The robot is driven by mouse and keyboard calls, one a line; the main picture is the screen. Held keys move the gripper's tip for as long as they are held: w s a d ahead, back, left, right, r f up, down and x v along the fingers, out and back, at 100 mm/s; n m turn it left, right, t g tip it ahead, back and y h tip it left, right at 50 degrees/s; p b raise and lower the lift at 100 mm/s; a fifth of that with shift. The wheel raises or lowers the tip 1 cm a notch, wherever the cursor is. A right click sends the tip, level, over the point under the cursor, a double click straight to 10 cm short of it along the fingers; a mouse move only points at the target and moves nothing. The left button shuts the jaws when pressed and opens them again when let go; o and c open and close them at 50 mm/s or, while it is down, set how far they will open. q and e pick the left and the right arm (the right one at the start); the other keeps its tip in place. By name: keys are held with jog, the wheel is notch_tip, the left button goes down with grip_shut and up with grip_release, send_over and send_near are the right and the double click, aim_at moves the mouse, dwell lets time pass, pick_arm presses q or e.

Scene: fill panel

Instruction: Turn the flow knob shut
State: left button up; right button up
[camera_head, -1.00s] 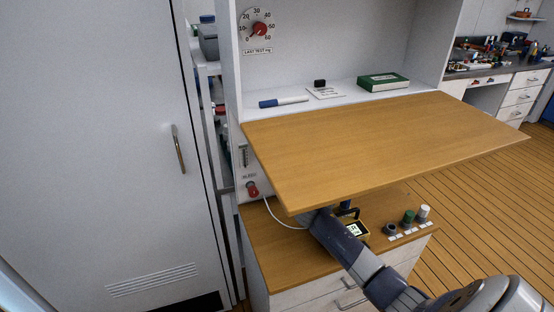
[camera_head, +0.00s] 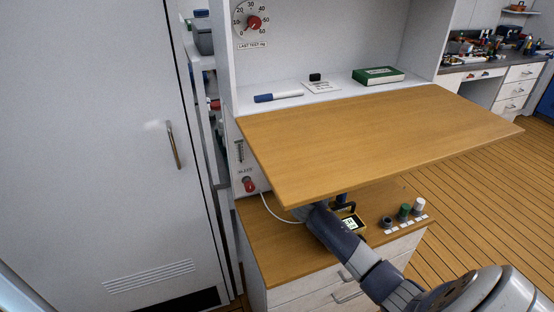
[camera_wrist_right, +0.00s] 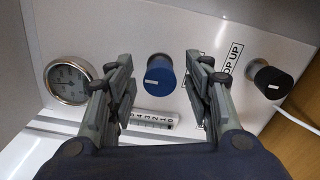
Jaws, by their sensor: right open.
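A blue knob (camera_wrist_right: 159,75) with a white pointer line sits on a white panel in the right wrist view. It is probably the flow knob, but I cannot read a name on it. My right gripper (camera_wrist_right: 160,66) is open, with one finger on each side of the blue knob and gaps between them. A numbered scale (camera_wrist_right: 150,118) lies just below the knob, partly covered by a finger. In the head view the wooden board hides my right gripper and the blue knob. My left gripper is not in view.
A black knob (camera_wrist_right: 270,78) and a round gauge (camera_wrist_right: 68,82) flank the blue knob. The tilted wooden board (camera_head: 370,140) overhangs my right arm.

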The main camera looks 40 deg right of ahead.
jog(key=v, duration=1.2)
jog(key=shift+w, duration=0.1)
